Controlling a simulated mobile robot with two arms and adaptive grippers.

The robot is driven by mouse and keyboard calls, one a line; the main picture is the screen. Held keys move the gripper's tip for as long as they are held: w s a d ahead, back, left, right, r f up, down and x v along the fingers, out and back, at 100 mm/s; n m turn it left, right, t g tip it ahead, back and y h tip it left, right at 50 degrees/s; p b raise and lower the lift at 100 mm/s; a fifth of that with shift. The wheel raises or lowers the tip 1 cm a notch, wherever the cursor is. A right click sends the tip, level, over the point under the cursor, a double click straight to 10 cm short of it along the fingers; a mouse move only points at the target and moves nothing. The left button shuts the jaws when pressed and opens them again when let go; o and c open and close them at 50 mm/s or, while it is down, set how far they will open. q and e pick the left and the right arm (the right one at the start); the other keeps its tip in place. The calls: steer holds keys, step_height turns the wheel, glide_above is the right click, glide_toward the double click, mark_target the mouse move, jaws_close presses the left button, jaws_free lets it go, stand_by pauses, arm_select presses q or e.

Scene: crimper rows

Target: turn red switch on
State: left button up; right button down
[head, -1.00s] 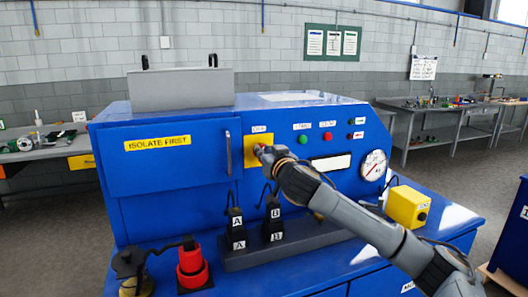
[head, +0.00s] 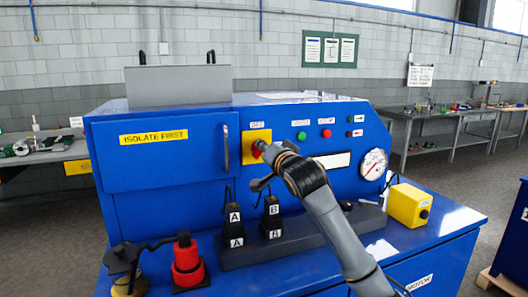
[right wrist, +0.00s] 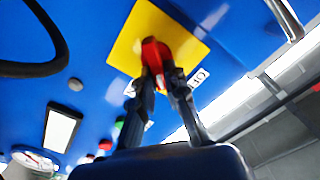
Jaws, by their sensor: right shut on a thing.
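The red switch (right wrist: 154,54) is a red knob on a yellow square plate (head: 249,145) on the front of the blue machine. In the right wrist view the yellow plate (right wrist: 150,22) looks tilted and the knob sits between my fingertips. My right gripper (head: 261,150) reaches the plate from the lower right and is shut on the red switch; its fingers (right wrist: 161,75) cover part of the knob. In the head view only a little red shows beside the gripper. My left gripper is not in view.
A vertical door handle (head: 226,149) stands left of the plate. Green (head: 301,136) and red (head: 326,134) buttons and a gauge (head: 373,164) sit to the right. Below are black plugs marked A and B (head: 271,217), a red connector (head: 187,265) and a yellow box (head: 408,205).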

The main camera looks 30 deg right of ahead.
steer(key=shift+d+f+m+p, duration=0.15)
steer(key=shift+m+p, duration=0.6)
steer(key=shift+m, duration=0.95)
steer(key=shift+f+m+p, duration=0.25)
steer(key=shift+m+p, duration=0.5)
steer(key=shift+m, duration=0.95)
steer(key=shift+d+f+m+p, duration=0.15)
steer(key=shift+m+p, duration=0.6)
steer(key=shift+m, duration=0.95)
steer(key=shift+f, duration=0.1)
steer(key=c, duration=1.4)
jaws_free()
steer(key=shift+o, duration=0.2)
steer(key=v, duration=1.2)
